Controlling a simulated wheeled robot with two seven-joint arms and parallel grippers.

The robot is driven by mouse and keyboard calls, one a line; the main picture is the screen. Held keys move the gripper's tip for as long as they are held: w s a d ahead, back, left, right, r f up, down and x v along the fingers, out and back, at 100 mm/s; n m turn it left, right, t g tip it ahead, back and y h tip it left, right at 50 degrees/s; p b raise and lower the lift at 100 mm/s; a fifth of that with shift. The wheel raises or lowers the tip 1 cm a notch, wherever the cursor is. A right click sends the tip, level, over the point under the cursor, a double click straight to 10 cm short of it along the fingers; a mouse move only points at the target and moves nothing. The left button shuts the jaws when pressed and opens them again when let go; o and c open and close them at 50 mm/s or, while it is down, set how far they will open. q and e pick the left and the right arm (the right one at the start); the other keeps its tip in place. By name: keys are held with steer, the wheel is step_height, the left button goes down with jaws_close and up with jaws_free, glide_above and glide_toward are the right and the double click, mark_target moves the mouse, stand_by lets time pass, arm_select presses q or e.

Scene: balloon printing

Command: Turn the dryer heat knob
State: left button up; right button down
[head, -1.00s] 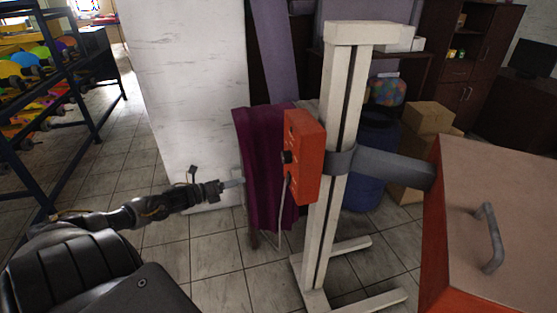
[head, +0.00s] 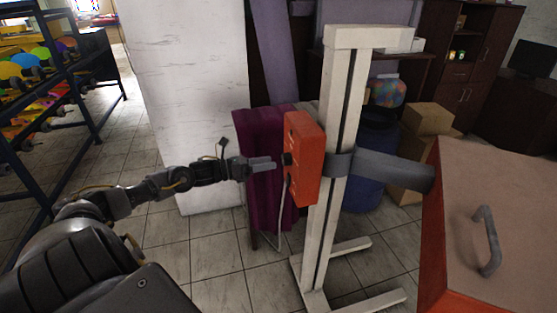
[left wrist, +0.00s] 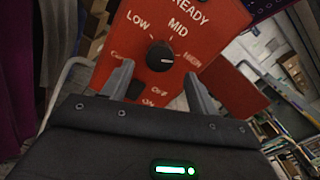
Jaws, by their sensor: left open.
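The dryer heat knob is a round black knob (left wrist: 160,57) on the face of an orange-red control box (head: 303,160). LOW, MID and HIGH are printed around it; its white mark points right, toward HIGH. The knob also shows in the head view (head: 287,159) as a dark stub on the box's left face. My left gripper (head: 272,162) is level with the knob and just left of it. In the left wrist view its open fingers (left wrist: 157,85) stand to either side below the knob, which looks free between them. My right gripper is out of view.
The box is fixed to a white upright stand (head: 335,180) with a grey duct (head: 395,170) leading right to an orange cabinet (head: 500,210) with a handle. A cable hangs below the box. Purple cloth (head: 262,150) hangs behind my gripper.

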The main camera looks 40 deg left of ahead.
mark_target(283, 161)
arm_select(q)
steer(key=x, duration=0.3)
steer(key=shift+w+d+r+p, duration=0.15)
steer(key=shift+w+p, duration=0.05)
steer(key=shift+p, duration=0.2)
steer(key=shift+w+d, duration=0.35)
steer(key=shift+w, duration=0.1)
steer(key=shift+c, duration=0.5)
steer(key=c, duration=0.9)
